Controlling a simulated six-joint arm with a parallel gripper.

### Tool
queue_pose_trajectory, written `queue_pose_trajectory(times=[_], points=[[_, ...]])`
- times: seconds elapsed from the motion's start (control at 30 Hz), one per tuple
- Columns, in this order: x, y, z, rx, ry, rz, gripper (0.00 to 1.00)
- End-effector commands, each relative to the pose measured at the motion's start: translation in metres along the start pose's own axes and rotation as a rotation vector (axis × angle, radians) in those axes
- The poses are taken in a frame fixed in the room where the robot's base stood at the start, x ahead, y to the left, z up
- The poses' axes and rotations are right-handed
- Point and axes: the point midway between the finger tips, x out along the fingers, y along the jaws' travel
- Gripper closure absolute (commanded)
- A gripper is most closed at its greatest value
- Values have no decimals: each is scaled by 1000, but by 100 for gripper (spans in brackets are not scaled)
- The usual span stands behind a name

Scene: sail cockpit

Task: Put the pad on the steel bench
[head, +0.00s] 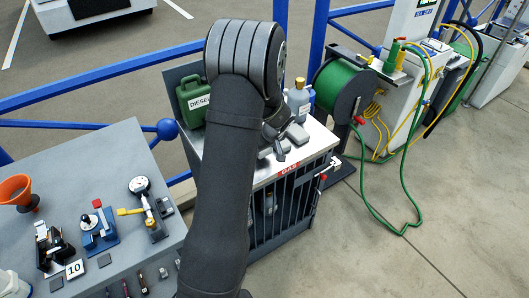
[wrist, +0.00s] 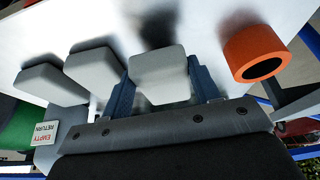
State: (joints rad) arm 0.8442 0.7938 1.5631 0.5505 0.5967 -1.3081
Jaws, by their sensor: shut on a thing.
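A light grey pad (wrist: 158,72) sits between the two blue fingers of my gripper (wrist: 162,84) in the wrist view. The gripper is shut on it. In the head view my gripper (head: 279,127) is low over the pale top of the steel bench (head: 322,139), partly hidden behind my own arm. Two similar grey pads (wrist: 92,68) (wrist: 50,83) stand in a row to the left of the held one in the wrist view. I cannot tell whether the held pad touches the bench top.
A green diesel can (head: 192,101) and a grey bottle (head: 299,97) stand at the back of the bench. An orange cylindrical part (wrist: 256,52) is close right of the held pad in the wrist view. A green hose reel (head: 343,88) stands to the right; a grey worktable (head: 95,160) is left.

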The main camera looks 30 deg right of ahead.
Motion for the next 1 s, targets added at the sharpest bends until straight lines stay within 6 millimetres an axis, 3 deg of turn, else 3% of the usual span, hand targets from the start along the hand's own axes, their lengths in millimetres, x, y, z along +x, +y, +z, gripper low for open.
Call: queue_pose_trajectory(times=[0.13, 0.5, 0.53, 0.63, 1.0], points=[[20, 0, 9, 2, -1, -1, 66], [24, 0, 10, 0, -1, 0, 66], [24, 0, 10, 0, -1, 0, 40], [23, 0, 10, 0, -1, 0, 23], [18, 1, 8, 0, 1, 2, 23]])
